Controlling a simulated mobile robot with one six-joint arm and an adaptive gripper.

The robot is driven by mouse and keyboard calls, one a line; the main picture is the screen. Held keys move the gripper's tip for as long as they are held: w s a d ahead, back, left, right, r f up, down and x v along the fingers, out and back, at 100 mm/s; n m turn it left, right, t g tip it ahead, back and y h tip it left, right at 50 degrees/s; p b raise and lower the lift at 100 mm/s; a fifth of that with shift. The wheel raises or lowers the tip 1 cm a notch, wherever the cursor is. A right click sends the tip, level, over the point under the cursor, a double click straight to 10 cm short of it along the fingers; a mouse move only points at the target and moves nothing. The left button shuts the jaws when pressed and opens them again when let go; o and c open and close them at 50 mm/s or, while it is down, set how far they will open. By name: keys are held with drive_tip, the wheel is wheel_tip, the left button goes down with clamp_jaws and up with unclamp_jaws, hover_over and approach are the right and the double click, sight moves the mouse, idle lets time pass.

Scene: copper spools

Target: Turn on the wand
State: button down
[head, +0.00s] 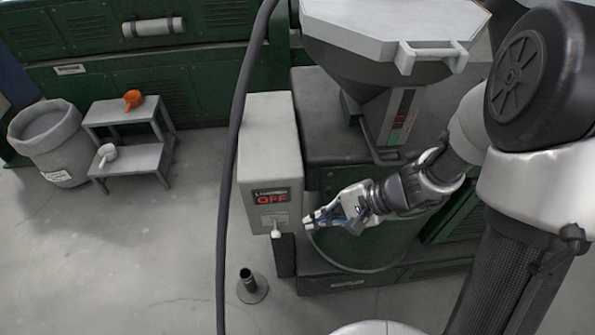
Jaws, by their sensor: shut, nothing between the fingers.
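A grey control box (268,150) stands in the middle of the head view. Its front has a dark sign (272,196) with red letters reading OFF; the smaller line above is too small to read surely. Below the sign is a small plate with a switch that has a white knob (276,234), pointing down. My gripper (308,221) is shut and empty, just right of the box's front and the knob, with a small gap seen between. I cannot tell its depth from the box. No thing is clearly recognisable as the wand.
A grey hopper (385,70) on a green machine stands behind my arm. A black hose (230,150) hangs left of the box. A short black post (248,284) stands on the floor. A step stool (128,135) and grey bin (50,140) are left; floor between is clear.

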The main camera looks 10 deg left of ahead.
sight(276, 227)
wheel_tip(276, 227, down, 9)
drive_tip(key=w+m+t+p, duration=0.1)
drive_tip(key=w+m, duration=0.1)
drive_tip(key=m, duration=0.2)
drive_tip(key=shift+d+f+m, duration=0.2)
drive_tip(key=shift+m, duration=0.1)
drive_tip(key=shift+a, duration=0.1)
drive_tip(key=b+x, duration=0.2)
drive_tip(key=x, duration=0.7)
drive_tip(key=shift+a+f, duration=0.15)
drive_tip(key=shift+a, duration=0.2)
